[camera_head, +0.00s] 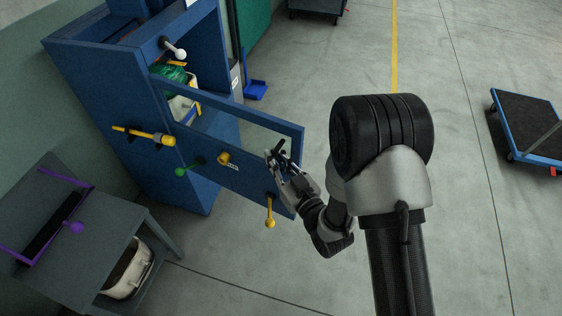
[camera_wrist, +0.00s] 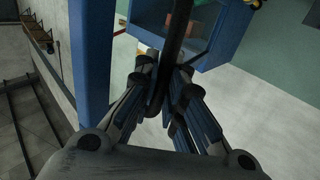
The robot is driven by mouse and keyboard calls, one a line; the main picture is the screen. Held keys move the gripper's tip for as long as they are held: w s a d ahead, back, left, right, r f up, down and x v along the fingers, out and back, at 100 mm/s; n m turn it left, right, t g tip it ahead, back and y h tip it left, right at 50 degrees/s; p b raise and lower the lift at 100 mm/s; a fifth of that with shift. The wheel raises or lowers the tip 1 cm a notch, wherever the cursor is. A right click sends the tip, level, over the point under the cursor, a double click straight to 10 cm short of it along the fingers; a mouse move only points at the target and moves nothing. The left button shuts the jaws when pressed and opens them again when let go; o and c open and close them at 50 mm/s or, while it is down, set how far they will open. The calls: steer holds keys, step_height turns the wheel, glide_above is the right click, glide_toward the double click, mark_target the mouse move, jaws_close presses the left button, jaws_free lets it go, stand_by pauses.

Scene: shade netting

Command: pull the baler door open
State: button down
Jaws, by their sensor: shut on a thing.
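The blue baler (camera_head: 100,75) stands against the wall at left in the head view. Its blue framed door (camera_head: 245,180) stands swung out from the body, with green and white material showing in the opening behind it. My gripper (camera_head: 279,160) is at the door's outer end, shut on a dark handle (camera_head: 281,147). In the wrist view the black handle bar (camera_wrist: 178,40) passes between the fingers of my gripper (camera_wrist: 166,80). A blue upright of the door (camera_wrist: 91,70) is left of it. The exact finger contact is dark and hard to see.
Yellow knobs (camera_head: 223,158) and a yellow lever (camera_head: 145,136) stick out at the door and baler. A grey table (camera_head: 100,245) with a purple handle stands at lower left. A blue-edged cart (camera_head: 530,125) is at right. The floor between is clear.

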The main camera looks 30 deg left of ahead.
steer(key=shift+s+d+f, duration=0.1)
steer(key=shift+f, duration=0.05)
steer(key=c, duration=1.9)
jaws_free()
steer(key=shift+d, duration=0.15)
steer(key=shift+o, duration=1.2)
steer(key=v, duration=1.2)
